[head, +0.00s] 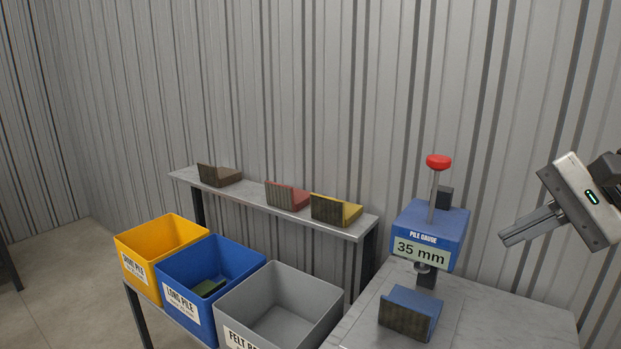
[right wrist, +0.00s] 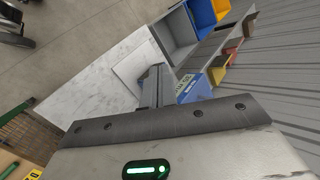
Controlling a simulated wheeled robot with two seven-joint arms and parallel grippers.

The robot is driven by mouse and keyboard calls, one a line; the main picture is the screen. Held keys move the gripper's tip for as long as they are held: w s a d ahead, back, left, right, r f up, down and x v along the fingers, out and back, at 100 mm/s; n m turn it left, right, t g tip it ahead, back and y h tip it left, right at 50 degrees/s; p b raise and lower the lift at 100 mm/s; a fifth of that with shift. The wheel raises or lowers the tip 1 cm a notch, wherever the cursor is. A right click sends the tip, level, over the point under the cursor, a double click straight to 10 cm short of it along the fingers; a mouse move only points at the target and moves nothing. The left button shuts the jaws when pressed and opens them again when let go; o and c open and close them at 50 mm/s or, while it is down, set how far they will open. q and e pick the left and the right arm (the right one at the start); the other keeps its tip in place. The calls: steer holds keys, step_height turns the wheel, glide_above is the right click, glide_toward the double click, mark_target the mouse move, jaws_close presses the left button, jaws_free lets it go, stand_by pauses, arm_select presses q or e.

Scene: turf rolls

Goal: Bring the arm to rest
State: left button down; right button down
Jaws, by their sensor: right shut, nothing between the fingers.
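My right gripper (head: 504,238) is raised at the right of the head view, above the grey table and to the right of the pile gauge. Its fingers are shut and hold nothing. The same fingers show in the right wrist view (right wrist: 158,72). The blue pile gauge (head: 431,226) reads 35 mm and has a red knob (head: 438,161) on top. It also shows in the right wrist view (right wrist: 193,89), partly hidden by my fingers. My left gripper is in neither view.
The table (head: 500,310) bears a blue wedge-shaped holder (head: 410,312) below the gauge. A yellow bin (head: 160,250), a blue bin (head: 205,275) with a green piece (head: 208,287) inside, and an empty grey bin (head: 280,305) stand left. A shelf (head: 243,200) behind holds brown, red and yellow holders.

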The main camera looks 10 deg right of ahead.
step_height(320, 180, down, 24)
steer(key=a+f+m+t, duration=0.1)
steer(key=m+t, duration=0.9)
steer(key=m, duration=2.4)
steer(key=s+a+f+m+g+h, duration=0.2)
steer(key=s+a+f+m, duration=0.5)
steer(key=m, duration=0.5)
steer(key=s+a+f+m+g+h, duration=0.2)
steer(key=s+a+f+m, duration=0.4)
steer(key=f+m, duration=0.5)
steer(key=a+m+g, duration=0.1)
steer(key=a, duration=0.1)
steer(key=shift+s+a+h, duration=0.3)
steer(key=shift+s+h, duration=0.1)
